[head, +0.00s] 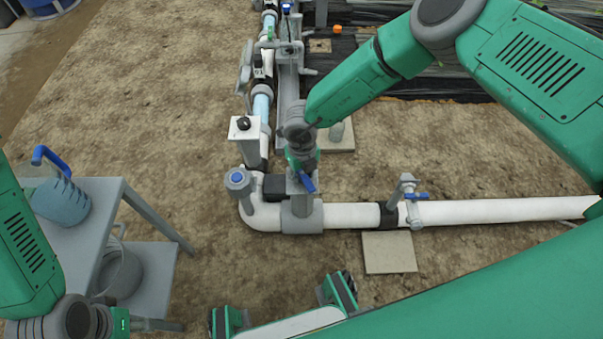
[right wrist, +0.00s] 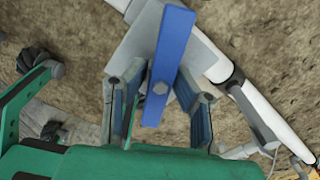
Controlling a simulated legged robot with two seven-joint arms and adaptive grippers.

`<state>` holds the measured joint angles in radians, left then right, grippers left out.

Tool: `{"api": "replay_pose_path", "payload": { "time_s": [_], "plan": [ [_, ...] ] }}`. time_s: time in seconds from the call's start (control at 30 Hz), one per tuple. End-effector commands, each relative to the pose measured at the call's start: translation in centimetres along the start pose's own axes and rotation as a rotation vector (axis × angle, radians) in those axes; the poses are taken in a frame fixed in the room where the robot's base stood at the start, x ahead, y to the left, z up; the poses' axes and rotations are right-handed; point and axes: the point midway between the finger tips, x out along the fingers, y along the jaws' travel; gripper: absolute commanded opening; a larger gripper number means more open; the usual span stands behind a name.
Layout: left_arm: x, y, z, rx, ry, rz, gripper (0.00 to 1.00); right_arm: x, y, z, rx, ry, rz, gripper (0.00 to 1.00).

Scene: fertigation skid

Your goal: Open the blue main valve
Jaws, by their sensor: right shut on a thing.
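The blue main valve handle (head: 307,182) is a flat blue bar on a grey valve body (head: 302,217) in the white pipe. In the right wrist view the handle (right wrist: 170,50) is seen close up, crossing the pipe line at an angle. My right gripper (right wrist: 157,92) has its fingers on either side of the handle and is shut on it. In the head view this gripper (head: 300,162) comes down over the valve from above and hides part of it. My left gripper (head: 120,322) is at the lower left edge, mostly cut off; its fingers cannot be made out.
A white pipe (head: 500,211) runs right, with a small blue-handled valve (head: 415,196) above a paving slab (head: 390,252). A blue-topped grey fitting (head: 238,180) and a white box (head: 244,128) stand left of the main valve. A grey table (head: 98,190) holds a blue jug (head: 62,200).

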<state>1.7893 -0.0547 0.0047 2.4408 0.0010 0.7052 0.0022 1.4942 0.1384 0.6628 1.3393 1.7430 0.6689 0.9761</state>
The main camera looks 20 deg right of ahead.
Motion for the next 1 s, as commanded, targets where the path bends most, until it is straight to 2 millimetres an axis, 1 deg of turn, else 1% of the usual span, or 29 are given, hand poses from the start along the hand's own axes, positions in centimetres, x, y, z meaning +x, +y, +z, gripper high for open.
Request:
{"api": "replay_pose_path", "payload": {
  "time_s": [0.03, 0.6, 0.7, 0.83, 1.0],
  "plan": [
    [0.04, 0.0, 0.0, 0.0, 0.0, 0.0, 0.4, -0.17, 0.74, 0.33, -0.077, -0.011, 0.016, 0.0],
    [0.11, 0.0, 0.0, 0.0, 0.0, 0.0, 0.4, -0.24, 0.89, 0.27, -0.998, -0.018, 0.011, 0.0],
    [0.12, 0.0, 0.01, 0.0, 0.0, 0.0, 0.4, -0.26, 0.95, 0.26, -1.134, -0.019, 0.01, 0.0],
    [0.12, 0.0, 0.0, 0.0, 0.0, 0.0, 0.4, -0.27, 0.97, 0.23, -1.23, -0.019, 0.01, 0.0],
    [0.11, 0.0, 0.01, 0.0, 0.0, 0.0, 0.4, -0.29, 0.97, 0.21, -1.243, -0.019, 0.01, 0.0]
  ]
}}
